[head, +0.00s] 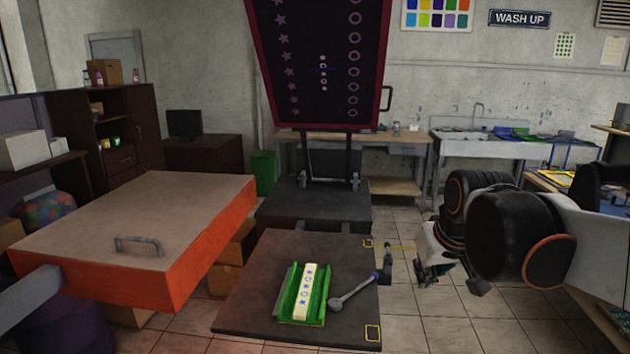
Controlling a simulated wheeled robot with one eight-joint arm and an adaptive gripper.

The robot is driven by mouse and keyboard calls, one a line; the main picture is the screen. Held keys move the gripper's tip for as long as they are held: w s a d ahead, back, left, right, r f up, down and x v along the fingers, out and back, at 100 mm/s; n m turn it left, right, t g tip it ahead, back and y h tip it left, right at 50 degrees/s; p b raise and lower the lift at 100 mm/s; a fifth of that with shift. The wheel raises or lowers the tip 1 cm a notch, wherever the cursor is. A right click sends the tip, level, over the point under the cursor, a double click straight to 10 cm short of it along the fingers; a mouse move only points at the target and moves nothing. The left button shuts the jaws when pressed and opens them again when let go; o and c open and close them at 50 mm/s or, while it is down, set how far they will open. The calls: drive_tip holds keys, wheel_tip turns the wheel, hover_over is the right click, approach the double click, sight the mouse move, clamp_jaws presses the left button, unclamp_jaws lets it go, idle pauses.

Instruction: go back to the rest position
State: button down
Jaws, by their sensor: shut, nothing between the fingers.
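My arm (510,235) reaches in from the right edge of the head view. My gripper (432,270) hangs at its end, shut and empty, to the right of the dark print bed (245,312). It is clear of the bed and touches nothing that I can see. Its fingertips are small and partly dark in this view. A green holder (284,300) lies on the bed. A pale strip (305,290) with blue star and ring marks lies in the holder.
A grey lever (352,291) lies beside the holder. A large orange-sided press lid (150,225) with a handle stands at left. A dark screen (320,95) with star and ring patterns is raised behind the bed. Open tiled floor (405,215) lies between bed and sink (465,143).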

drive_tip(key=s+f, duration=0.3)
drive_tip(key=s, duration=0.5)
drive_tip(key=s+a+f+t, duration=0.1)
drive_tip(key=s+f, duration=0.2)
drive_tip(key=s, duration=0.6)
drive_tip(key=shift+s+f+m, duration=0.2)
drive_tip(key=shift+f+m, duration=0.15)
drive_tip(key=shift+m, duration=0.05)
